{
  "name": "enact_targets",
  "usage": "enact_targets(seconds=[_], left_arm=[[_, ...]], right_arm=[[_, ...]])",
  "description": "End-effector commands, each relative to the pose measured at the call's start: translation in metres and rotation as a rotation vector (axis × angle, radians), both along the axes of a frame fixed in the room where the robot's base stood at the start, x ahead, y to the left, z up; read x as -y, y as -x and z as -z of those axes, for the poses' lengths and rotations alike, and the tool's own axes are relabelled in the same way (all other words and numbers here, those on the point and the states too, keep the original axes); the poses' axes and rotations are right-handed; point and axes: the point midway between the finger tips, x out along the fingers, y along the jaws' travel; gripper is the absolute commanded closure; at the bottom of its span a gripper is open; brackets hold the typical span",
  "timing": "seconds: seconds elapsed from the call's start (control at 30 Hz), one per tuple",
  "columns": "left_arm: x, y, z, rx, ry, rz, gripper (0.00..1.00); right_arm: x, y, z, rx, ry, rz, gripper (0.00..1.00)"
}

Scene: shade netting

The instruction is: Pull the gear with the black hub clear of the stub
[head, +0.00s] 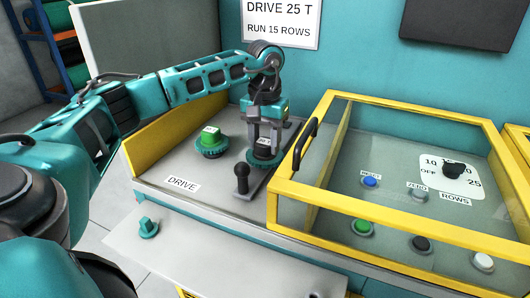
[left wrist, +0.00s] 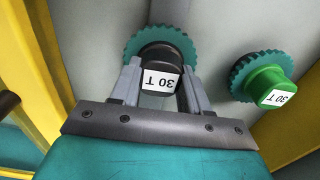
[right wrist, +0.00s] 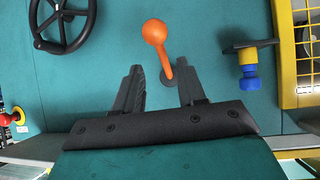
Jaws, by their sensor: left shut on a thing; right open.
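The gear with the black hub (head: 264,160) is teal-toothed and sits at the right of the DRIVE deck, close to a grey slotted plate. In the left wrist view its black hub (left wrist: 160,58), labelled 30 T, lies between my fingers. My left gripper (head: 265,146) points down from above and is shut on this hub. The stub is hidden under the gear, and I cannot tell whether the gear is still seated on it. My right gripper (right wrist: 160,70) is open and empty, facing a teal panel away from the gears.
A green-hubbed gear (head: 211,142) stands left of the held gear. A black lever (head: 241,179) stands in front, and a yellow-framed clear cover (head: 300,165) with a black handle is close at right. A small teal knobbed part (head: 148,228) lies on the front shelf (head: 215,262).

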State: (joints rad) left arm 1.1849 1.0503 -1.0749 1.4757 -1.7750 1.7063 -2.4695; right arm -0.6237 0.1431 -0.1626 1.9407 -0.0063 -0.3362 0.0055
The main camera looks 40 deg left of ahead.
Motion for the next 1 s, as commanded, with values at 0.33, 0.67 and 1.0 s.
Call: enact_targets(seconds=[0.33,0.67,1.0], left_arm=[[0.0,-0.001,-0.009,0.003,0.001,0.0,1.0],[0.0,-0.001,-0.013,0.003,0.001,0.0,1.0],[0.0,-0.001,-0.029,0.003,0.001,0.0,1.0]], right_arm=[[0.0,0.0,-0.007,-0.001,0.0,0.0,0.6],[0.0,0.001,-0.01,-0.002,0.0,0.0,0.6],[0.0,0.001,-0.023,-0.002,-0.001,0.0,0.6]])
